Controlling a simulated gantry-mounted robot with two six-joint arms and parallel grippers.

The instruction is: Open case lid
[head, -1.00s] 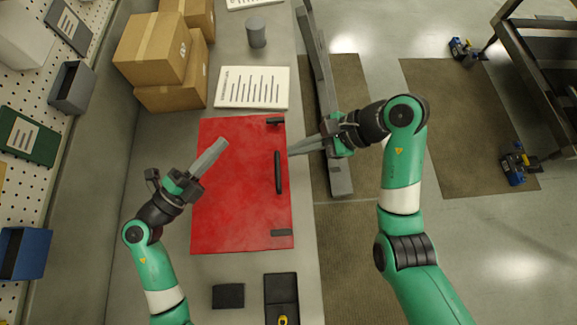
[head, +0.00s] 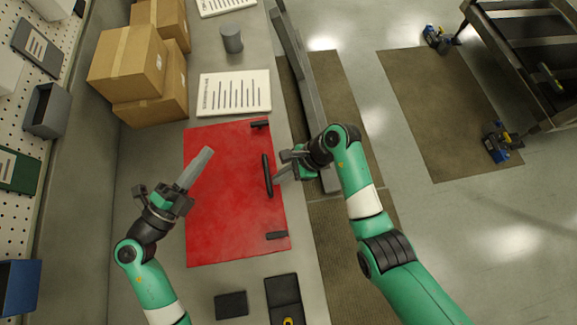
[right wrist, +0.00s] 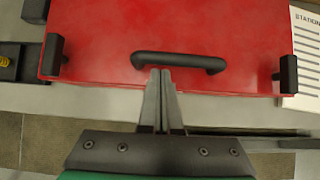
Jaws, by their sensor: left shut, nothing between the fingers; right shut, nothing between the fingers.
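The red case (head: 225,215) lies closed on the grey bench, its lid facing up. A black bar handle (head: 268,175) and two black latches, one far (head: 260,125) and one near (head: 277,236), sit along its right edge. My right gripper (head: 278,177) is shut and empty beside the handle. In the right wrist view its fingertips (right wrist: 160,72) are just at the front of the handle (right wrist: 180,61), with latches at both sides (right wrist: 53,55) (right wrist: 288,73). Whether they touch the handle is unclear. My left gripper (head: 208,152) is shut and empty over the case's left part.
Cardboard boxes (head: 127,62) are stacked behind the case. Two black items, a small block (head: 231,305) and a tray (head: 283,292), sit in front. A pegboard with bins borders the left.

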